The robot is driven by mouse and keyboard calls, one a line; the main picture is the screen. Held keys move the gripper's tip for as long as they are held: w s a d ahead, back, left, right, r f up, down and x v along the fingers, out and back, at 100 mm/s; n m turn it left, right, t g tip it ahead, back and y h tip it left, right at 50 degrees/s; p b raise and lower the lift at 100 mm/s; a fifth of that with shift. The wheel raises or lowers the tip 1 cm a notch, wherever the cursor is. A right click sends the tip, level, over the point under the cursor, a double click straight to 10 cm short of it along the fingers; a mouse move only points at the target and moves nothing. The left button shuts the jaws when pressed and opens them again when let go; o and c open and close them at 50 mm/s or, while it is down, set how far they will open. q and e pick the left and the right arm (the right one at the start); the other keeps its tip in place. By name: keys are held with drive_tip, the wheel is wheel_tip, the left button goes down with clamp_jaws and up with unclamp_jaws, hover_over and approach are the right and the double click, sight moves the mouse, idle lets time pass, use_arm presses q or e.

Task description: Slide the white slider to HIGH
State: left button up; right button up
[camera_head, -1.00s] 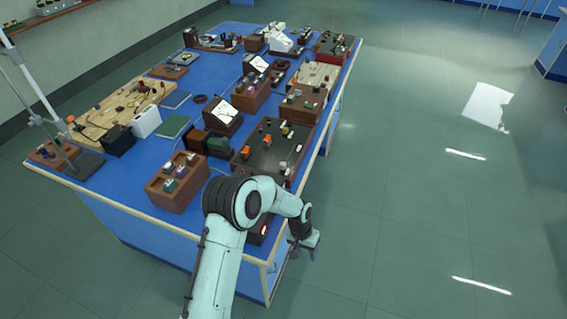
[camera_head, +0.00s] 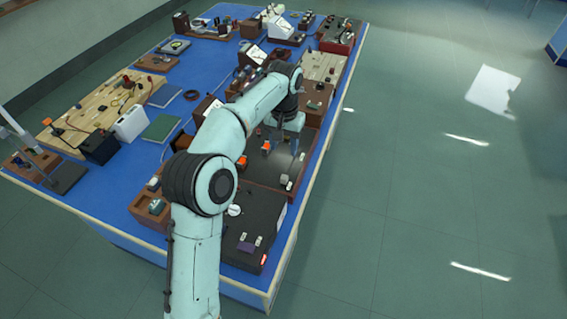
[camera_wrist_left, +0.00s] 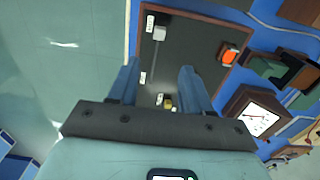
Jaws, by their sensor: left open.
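A pale grey-white slider knob (camera_head: 285,180) stands near the front edge of a dark panel (camera_head: 262,168) in a brown wooden frame, close to the bench's right side. The wrist view shows the knob (camera_wrist_left: 159,34) next to a small white label, with another label further along the panel; their words are too small to read. My left gripper (camera_head: 287,150) points down over this panel, behind the knob in the head view. In the wrist view its open, empty fingers (camera_wrist_left: 158,70) straddle the strip in line with the knob, apart from it.
An orange-red part (camera_wrist_left: 229,55) sits on the same panel; it shows in the head view (camera_head: 266,146). A dark box (camera_head: 250,225) stands in front of the panel. A dial meter (camera_wrist_left: 260,116) stands beside it. The floor right of the bench is clear.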

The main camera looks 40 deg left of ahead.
sight(284, 177)
use_arm(q)
drive_tip(key=f, duration=0.4)
drive_tip(key=f+b, duration=0.1)
drive_tip(key=f, duration=0.3)
drive_tip(key=f+b, duration=0.1)
drive_tip(key=f, duration=0.3)
drive_tip(key=shift+s+d, duration=0.15)
drive_tip(key=shift+s, duration=0.1)
drive_tip(key=shift+f, duration=0.55)
use_arm(e)
drive_tip(key=f, duration=0.1)
drive_tip(key=s+f, duration=0.1)
drive_tip(key=shift+s+d+f, duration=0.1)
drive_tip(key=shift+s+f, duration=0.15)
drive_tip(key=shift+f, duration=0.15)
